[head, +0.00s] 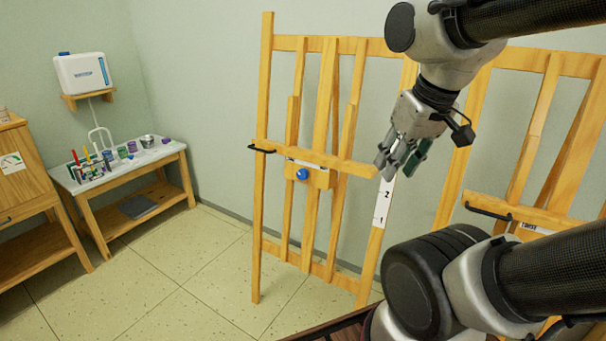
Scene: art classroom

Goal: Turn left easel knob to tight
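The left easel (265,200) is a wooden frame standing near the wall, left of my arm. Its round blue knob (303,175) sits on a wooden block below the middle crossbar. A white label strip shows just above the knob, but its print is too small to read. My gripper (398,168) hangs fingers down, right of the knob in the picture and near the right end of the crossbar. Its fingers look apart, with nothing seen between them. It is not touching the knob. The knob's turn position cannot be read from here.
A second easel (540,215) stands at the right, partly behind my arm. A table (128,167) with paint jars and brushes, a cabinet (20,170) and a wall dispenser (84,73) are left. Tiled floor lies clear.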

